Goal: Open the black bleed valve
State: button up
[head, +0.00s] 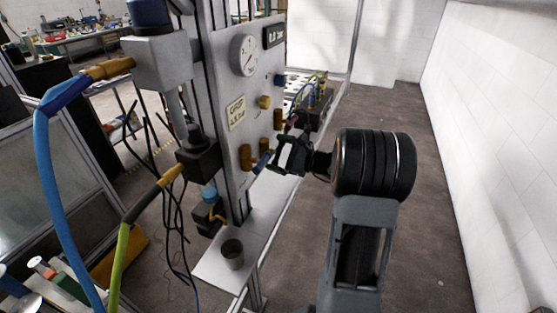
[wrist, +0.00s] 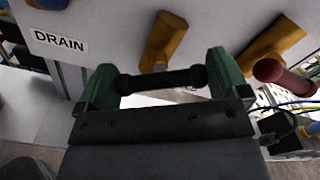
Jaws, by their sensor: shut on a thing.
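In the wrist view the black bleed valve's handle (wrist: 162,80) is a dark bar lying across the gap between the two green fingers of my gripper (wrist: 162,82). My gripper is shut on it, with a finger at each end. A brass-coloured valve body (wrist: 163,40) sits just beyond the bar, on the white panel (wrist: 110,25). In the head view my gripper (head: 291,154) is at the right side of the upright panel (head: 238,90). It hides the black handle there.
A blue handle (head: 263,161) is left of my gripper, near the DRAIN label (wrist: 60,41). A red handle (wrist: 285,77) is close to the right finger. A gauge (head: 244,55) is higher on the panel. A cup (head: 232,254) stands on the ledge below. The floor at right is clear.

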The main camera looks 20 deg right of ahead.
jog(key=n+b, duration=0.3)
jog(key=b, duration=0.2)
jog(key=f+n+b, duration=0.1)
jog(key=n+b, duration=0.2)
jog(key=b, duration=0.3)
jog(key=n+b, duration=0.4)
jog(key=b, duration=0.2)
jog(key=shift+r, duration=0.2)
jog(key=shift+r+n+b, duration=0.15)
jog(key=shift+n+b, duration=0.45)
jog(key=shift+b, duration=0.4)
jog(key=shift+r+n, duration=0.1)
jog(key=shift+n, duration=0.2)
jog(key=o, duration=0.6)
jog(key=shift+c, duration=0.2)
jog(key=shift+s+d, duration=0.1)
jog(key=v, duration=1.3)
jog(key=shift+s+d, duration=0.15)
jog(key=shift+d, duration=0.1)
